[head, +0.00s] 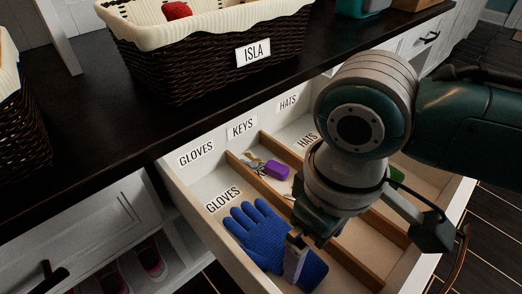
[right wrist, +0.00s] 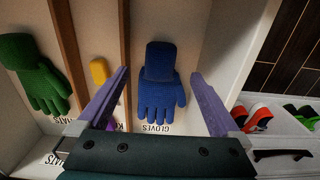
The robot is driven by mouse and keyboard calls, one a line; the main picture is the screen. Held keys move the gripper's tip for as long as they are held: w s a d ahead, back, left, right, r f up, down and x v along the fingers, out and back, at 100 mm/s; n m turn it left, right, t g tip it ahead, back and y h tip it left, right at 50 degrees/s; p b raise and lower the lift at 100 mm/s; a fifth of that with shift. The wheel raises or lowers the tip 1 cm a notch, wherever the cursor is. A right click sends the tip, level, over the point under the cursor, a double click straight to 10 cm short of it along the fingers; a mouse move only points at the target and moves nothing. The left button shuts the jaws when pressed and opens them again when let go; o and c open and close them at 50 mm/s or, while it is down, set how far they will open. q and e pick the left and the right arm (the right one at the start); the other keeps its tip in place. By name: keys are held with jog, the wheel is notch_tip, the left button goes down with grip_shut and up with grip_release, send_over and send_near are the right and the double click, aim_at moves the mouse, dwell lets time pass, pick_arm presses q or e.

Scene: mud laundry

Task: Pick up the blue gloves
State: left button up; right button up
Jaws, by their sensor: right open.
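The blue gloves (head: 262,238) lie flat in the left compartment of the open drawer (head: 193,183), beside a GLOVES label. In the right wrist view the blue gloves (right wrist: 160,85) lie between my two fingers, fingers of the glove toward the camera's lower edge. My right gripper (head: 294,262) is over the gloves, pointing down, and hides part of them. In the right wrist view my right gripper (right wrist: 160,76) is open with nothing clamped. I cannot tell whether its fingertips touch the gloves. My left gripper is not in view.
Wooden dividers (head: 358,270) split the drawer. Keys with a purple tag (head: 276,170) lie in the neighbouring compartment. Green gloves (right wrist: 35,75) and a yellow item (right wrist: 98,71) show in the wrist view. A wicker basket (head: 208,62) labelled ISLA stands on the dark countertop (head: 100,130). Shoes (right wrist: 258,119) are beyond the drawer.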

aim_at(308, 261)
jog(key=shift+a+f+b, duration=0.1)
jog(key=shift+f+b, duration=0.3)
jog(key=shift+f, duration=0.55)
notch_tip(308, 261, down, 5)
jog(key=b, duration=0.4)
jog(key=shift+w+r, duration=0.15)
jog(key=shift+r, duration=0.15)
jog(key=shift+c, duration=0.6)
jog(key=c, duration=1.3)
jog(key=shift+r, duration=0.1)
